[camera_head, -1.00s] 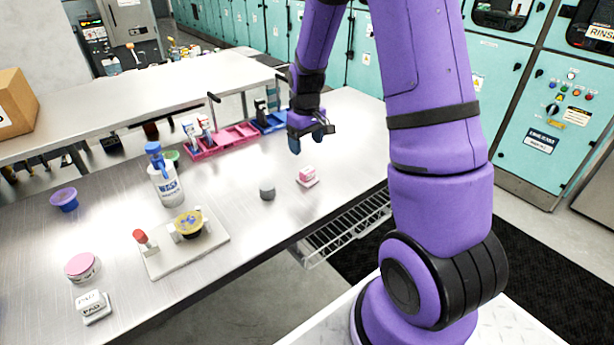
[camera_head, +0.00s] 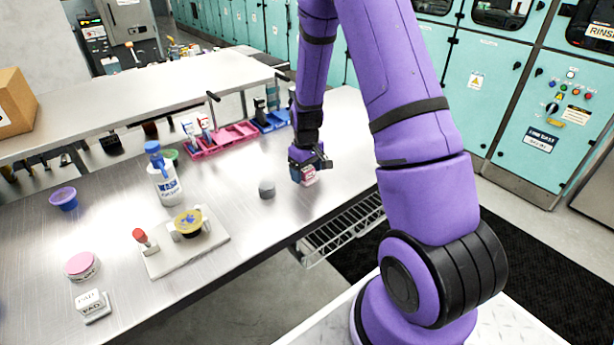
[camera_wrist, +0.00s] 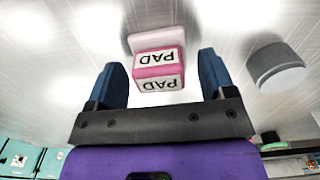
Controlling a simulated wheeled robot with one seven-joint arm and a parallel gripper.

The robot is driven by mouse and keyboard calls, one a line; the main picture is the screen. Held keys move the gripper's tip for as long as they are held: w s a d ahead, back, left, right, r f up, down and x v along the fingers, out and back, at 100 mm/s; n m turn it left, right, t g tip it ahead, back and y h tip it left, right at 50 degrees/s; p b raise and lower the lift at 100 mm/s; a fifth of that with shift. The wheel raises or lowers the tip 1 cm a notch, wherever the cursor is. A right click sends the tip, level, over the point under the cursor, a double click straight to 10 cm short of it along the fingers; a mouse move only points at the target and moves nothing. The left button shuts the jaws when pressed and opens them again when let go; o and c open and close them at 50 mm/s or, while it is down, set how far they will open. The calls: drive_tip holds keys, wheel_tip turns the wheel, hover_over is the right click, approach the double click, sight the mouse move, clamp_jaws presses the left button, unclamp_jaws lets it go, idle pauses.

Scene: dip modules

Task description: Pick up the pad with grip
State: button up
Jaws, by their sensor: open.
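The pad with grip is a small pink and white block (camera_wrist: 158,70) lettered PAD, standing on a pale pink base on the steel table. It also shows in the head view (camera_head: 309,174), partly covered by my gripper. My gripper (camera_wrist: 161,84) is open, with one blue finger on each side of the pink block. Gaps show between the block and both fingers in the wrist view. A second, white block lettered PAD (camera_head: 91,303) lies at the table's near left.
A small grey cylinder (camera_head: 267,188) stands close to the pink pad; it also shows in the wrist view (camera_wrist: 275,66). A pink tray (camera_head: 219,139) and a blue tray (camera_head: 270,122) lie behind. A white board (camera_head: 188,257) holds a yellow-topped cup. A bottle (camera_head: 164,178) stands farther left.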

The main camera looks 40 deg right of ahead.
drive_tip(key=c, duration=1)
drive_tip(key=shift+r, duration=0.15)
